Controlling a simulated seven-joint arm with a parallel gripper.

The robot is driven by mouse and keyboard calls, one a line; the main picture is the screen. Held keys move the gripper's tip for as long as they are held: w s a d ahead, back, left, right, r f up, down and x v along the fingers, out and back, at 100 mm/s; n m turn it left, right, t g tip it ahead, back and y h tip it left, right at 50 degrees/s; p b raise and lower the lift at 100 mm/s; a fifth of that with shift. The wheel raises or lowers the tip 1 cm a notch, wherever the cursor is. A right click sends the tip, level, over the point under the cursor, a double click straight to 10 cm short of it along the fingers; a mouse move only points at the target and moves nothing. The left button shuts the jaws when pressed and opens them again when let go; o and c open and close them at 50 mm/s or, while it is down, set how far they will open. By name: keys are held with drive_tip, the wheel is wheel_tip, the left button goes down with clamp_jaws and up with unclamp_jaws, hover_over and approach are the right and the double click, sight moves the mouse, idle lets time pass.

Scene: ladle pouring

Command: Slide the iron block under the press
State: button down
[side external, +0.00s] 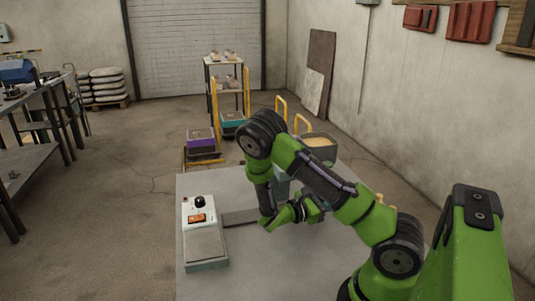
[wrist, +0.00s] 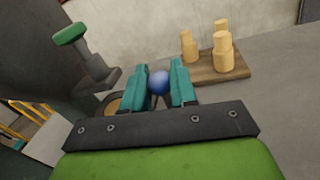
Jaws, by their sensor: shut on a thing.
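My gripper (wrist: 160,84) has its two teal fingers on either side of a blue ball (wrist: 159,83) in the wrist view, shut on it. What the ball belongs to is hidden. In the side view my gripper is low over the grey table (side external: 205,286), and its fingertips are hard to make out. I cannot clearly pick out an iron block or a press. A dark flat plate (side external: 240,217) lies on the table, left of my wrist. A dark grey body (wrist: 40,60) with a green-topped lever (wrist: 70,35) stands left of the fingers in the wrist view.
A white box with a black knob (side external: 200,202) and a grey pad (side external: 205,246) stands at the table's left. A grey bin with tan contents (side external: 319,142) is behind my arm. Wooden pegs (wrist: 222,48) stand on a brown board (wrist: 210,74). The table's front left is bare.

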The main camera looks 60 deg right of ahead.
drive_tip(key=v, duration=0.4)
drive_tip(key=w+d+v, duration=0.1)
drive_tip(key=v, duration=0.3)
drive_tip(key=w+v, duration=0.1)
drive_tip(key=v, duration=0.3)
drive_tip(key=shift+d, duration=0.25)
drive_tip(key=c, duration=1)
unclamp_jaws()
drive_tip(key=shift+o, duration=0.2)
drive_tip(key=v, duration=0.7)
drive_tip(key=shift+w+a, duration=0.15)
drive_tip(key=shift+a, duration=0.1)
